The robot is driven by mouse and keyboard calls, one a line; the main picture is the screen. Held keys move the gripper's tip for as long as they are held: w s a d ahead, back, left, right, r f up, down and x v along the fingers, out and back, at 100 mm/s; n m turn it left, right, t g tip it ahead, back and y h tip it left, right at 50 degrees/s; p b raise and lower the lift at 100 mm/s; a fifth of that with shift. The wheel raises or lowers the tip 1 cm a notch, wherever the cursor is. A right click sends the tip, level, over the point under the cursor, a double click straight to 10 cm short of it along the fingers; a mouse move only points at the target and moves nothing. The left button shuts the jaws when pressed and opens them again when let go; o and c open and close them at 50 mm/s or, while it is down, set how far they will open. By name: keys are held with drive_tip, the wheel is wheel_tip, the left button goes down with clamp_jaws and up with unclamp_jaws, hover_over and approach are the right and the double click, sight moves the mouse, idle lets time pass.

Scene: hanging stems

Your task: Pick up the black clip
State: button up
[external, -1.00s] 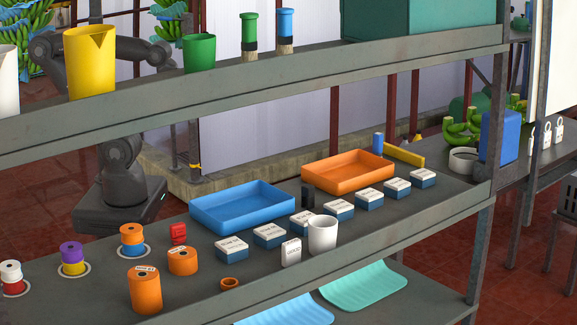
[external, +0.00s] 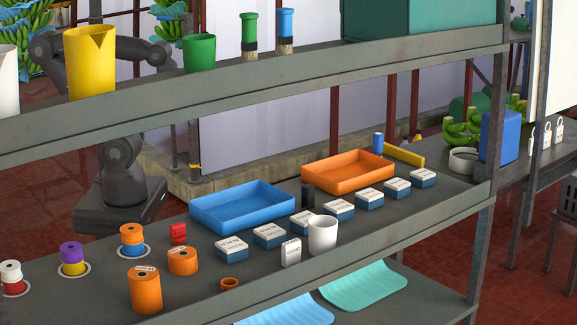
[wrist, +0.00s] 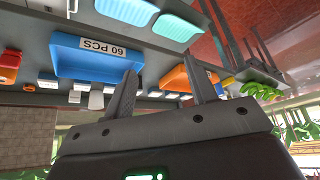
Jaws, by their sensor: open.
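A small upright black block (external: 308,196), which looks like the black clip, stands on the middle shelf between the blue tray and the orange tray, just behind the white-topped boxes. I cannot make it out in the wrist view. My gripper (wrist: 161,84) is open and empty in the wrist view, its two fingers spread apart with the trays beyond them. In the external view my arm is behind the shelf rack and the gripper itself is hidden.
The blue tray (external: 243,207) and orange tray (external: 348,173) flank the black block. White-topped boxes (external: 270,236) and a white cup (external: 322,235) stand in front. Orange spools (external: 145,290) are at left. The upper shelf (external: 250,97) overhangs, carrying a yellow jug (external: 91,62).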

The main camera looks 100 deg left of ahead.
drive_tip(key=shift+w, duration=0.1)
drive_tip(key=m+g+h, duration=0.2)
drive_tip(key=m+h, duration=0.1)
drive_tip(key=m, duration=0.5)
hover_over(307, 185)
drive_tip(key=s+a, duration=0.2)
wheel_tip(307, 185, down, 8)
drive_tip(key=x, duration=0.5)
drive_tip(key=shift+w+a+f, duration=0.1)
drive_tip(key=shift+a+f, duration=0.05)
drive_tip(key=shift+f, duration=0.1)
drive_tip(key=shift+s+d+x, duration=0.1)
drive_tip(key=shift+x, duration=1.25)
drive_tip(key=shift+s+d+x, duration=0.1)
drive_tip(key=shift+s+x, duration=0.05)
drive_tip(key=shift+x, duration=1.2)
drive_tip(key=shift+c, duration=0.4)
drive_tip(key=c, duration=1)
